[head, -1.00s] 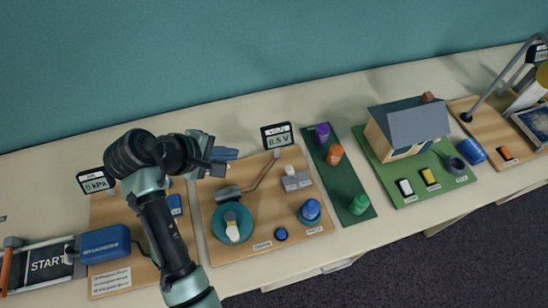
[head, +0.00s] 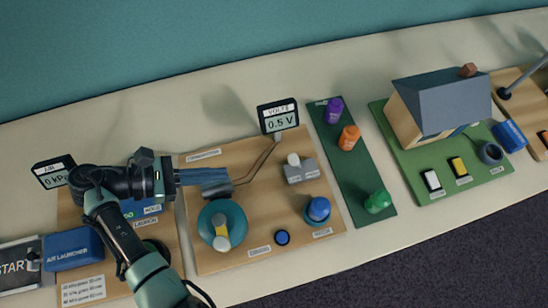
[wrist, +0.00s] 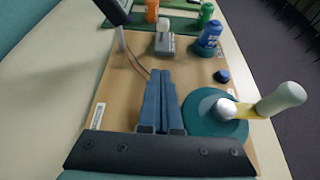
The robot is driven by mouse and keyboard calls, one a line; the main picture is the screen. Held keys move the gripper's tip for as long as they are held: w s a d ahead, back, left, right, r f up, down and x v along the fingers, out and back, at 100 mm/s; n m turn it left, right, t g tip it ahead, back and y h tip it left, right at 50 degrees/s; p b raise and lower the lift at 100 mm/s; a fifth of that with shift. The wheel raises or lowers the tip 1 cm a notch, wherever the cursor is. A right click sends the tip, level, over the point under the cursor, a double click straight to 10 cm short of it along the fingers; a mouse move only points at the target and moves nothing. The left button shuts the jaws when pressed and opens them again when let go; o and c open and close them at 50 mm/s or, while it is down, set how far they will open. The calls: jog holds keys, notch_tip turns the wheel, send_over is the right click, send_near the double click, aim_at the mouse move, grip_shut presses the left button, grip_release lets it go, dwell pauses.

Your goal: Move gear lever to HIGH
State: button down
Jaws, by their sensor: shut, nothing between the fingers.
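A grey block with a white knob (head: 293,160), which looks like the gear lever, stands on the back right of the wooden generator board (head: 258,187). It also shows near the top of the wrist view (wrist: 163,44). Its position labels are too small to read. My gripper (head: 228,176) is over the board's left part, pointing right. In the wrist view its blue fingers (wrist: 161,73) are together and empty, apart from the lever block. They hide part of the board and whatever lies behind them.
A teal disc (head: 233,215) with a crank handle stands in front of my gripper. The volt display (head: 278,117) reads 0.5 V. A green strip (head: 350,170) is further right.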

aim_at(296, 163)
jog(key=b+x, duration=0.1)
jog(key=x, duration=0.9)
jog(key=shift+d, duration=0.2)
jog(key=shift+w+d+r, duration=0.2)
jog(key=shift+d+r, duration=0.1)
jog(key=shift+d, duration=0.2)
jog(key=shift+w+d+r, duration=0.2)
jog(key=shift+d+r, duration=0.05)
jog(key=shift+d, duration=0.3)
jog(key=shift+w+d+r+p, duration=0.1)
jog(key=shift+w+d+p, duration=0.1)
jog(key=shift+d+p, duration=0.3)
jog(key=shift+d, duration=0.1)
